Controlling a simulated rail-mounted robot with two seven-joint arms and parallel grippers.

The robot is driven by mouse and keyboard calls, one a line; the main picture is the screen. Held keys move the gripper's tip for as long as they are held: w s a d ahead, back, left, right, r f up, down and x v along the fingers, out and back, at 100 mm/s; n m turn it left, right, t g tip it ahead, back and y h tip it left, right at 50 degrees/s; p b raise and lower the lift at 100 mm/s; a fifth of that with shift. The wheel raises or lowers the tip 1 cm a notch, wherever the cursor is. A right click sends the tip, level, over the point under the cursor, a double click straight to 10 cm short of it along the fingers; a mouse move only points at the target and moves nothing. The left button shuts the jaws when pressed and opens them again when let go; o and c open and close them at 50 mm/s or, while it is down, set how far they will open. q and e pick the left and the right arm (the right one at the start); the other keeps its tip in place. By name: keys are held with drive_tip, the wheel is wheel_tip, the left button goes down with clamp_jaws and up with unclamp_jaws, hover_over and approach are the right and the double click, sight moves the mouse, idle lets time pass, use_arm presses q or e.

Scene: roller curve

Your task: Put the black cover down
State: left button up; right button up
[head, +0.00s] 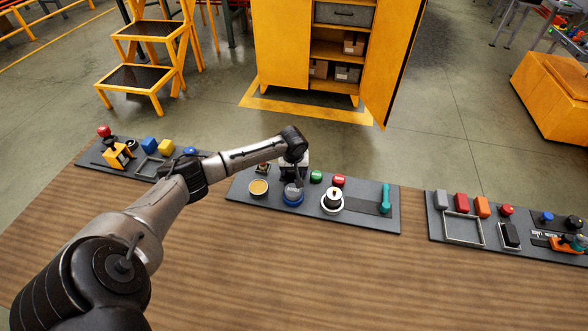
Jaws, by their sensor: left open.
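My left arm reaches in from the left to the middle panel (370,222). My left gripper (292,184) points down, open, just over a round blue-rimmed piece (293,199); whether they touch is unclear. A black block-like piece (510,236) sits in a small frame on the right panel (445,236). I cannot tell which dark piece is the black cover; part of the middle panel is hidden behind my gripper. My right gripper is out of view.
A yellow round piece (258,187), green button (316,176), red button (339,181) and teal handle (385,199) are on the middle panel. The left panel (95,158) holds coloured blocks. The wooden table (320,280) is clear in front. A yellow cabinet (282,45) stands behind.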

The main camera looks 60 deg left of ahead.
sight(291, 174)
use_arm(q)
drive_tip(key=shift+s+a+f, duration=0.1)
drive_tip(key=shift+s+f, duration=0.15)
drive_tip(key=shift+f, duration=0.2)
drive_tip(key=shift+s+a+f, duration=0.1)
drive_tip(key=shift+s+f, duration=0.1)
drive_tip(key=shift+f, duration=0.25)
drive_tip(key=shift+r, duration=0.25)
wheel_tip(291, 174, up, 13)
drive_tip(key=s+d+p, duration=0.1)
drive_tip(key=p, duration=0.1)
drive_tip(key=shift+d+r, duration=0.15)
drive_tip(key=shift+d, duration=0.15)
